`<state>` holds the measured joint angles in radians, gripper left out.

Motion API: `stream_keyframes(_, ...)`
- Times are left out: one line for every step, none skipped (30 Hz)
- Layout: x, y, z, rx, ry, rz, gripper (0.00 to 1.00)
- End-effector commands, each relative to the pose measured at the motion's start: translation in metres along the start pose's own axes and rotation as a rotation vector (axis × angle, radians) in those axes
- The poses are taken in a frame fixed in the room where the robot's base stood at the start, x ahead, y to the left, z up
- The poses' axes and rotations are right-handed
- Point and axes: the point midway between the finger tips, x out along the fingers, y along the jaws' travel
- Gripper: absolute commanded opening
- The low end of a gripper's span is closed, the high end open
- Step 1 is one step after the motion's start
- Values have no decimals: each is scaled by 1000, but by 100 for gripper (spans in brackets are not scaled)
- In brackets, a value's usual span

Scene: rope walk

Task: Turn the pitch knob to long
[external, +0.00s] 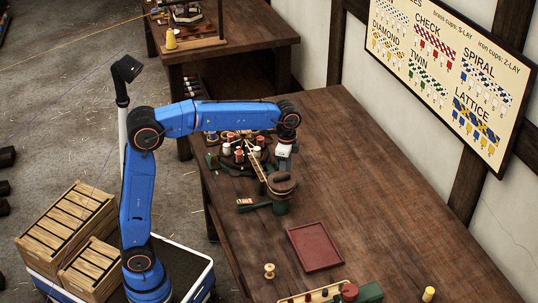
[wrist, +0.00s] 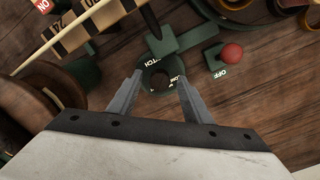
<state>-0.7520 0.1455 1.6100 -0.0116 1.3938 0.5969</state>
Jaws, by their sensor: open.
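The pitch knob (wrist: 158,72) is a dark round piece on a dark green dial with white lettering. In the wrist view, "PITCH" reads partly at its upper left; other letters below it are partly hidden. My gripper (wrist: 160,78) is open, with one finger on each side of the knob. I cannot tell whether the fingers touch it, nor which way the knob points. In the external view my gripper (external: 283,163) hangs over the right side of the rope machine (external: 240,150), and the knob is hidden there.
A red button (wrist: 232,52) marked "OFF" is right of the knob. A brown-topped drum (external: 282,184) stands just in front of my gripper. A red tray (external: 316,247) and a wooden spool (external: 269,270) lie nearer.

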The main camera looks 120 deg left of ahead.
Motion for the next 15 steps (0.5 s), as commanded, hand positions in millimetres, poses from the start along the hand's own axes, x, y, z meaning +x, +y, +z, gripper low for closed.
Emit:
stream_keyframes(0,0,0,0,0,0,45)
stream_keyframes(0,0,0,0,0,0,38)
stream_keyframes(0,0,0,0,0,0,28)
stream_keyframes(0,0,0,0,0,0,21)
stream_keyframes(0,0,0,0,0,0,14)
stream_keyframes(0,0,0,0,0,0,4)
stream_keyframes(0,0,0,0,0,0,4)
stream_keyframes(0,0,0,0,0,0,4)
stream_keyframes(0,0,0,0,0,0,4)
stream_keyframes(0,0,0,-1,0,0,4)
stream_keyframes(0,0,0,-2,0,0,4)
stream_keyframes(0,0,0,-6,0,0,4)
stream_keyframes(0,0,0,-10,0,0,4)
stream_keyframes(0,0,0,-15,0,0,4)
stream_keyframes(0,0,0,-23,0,0,4)
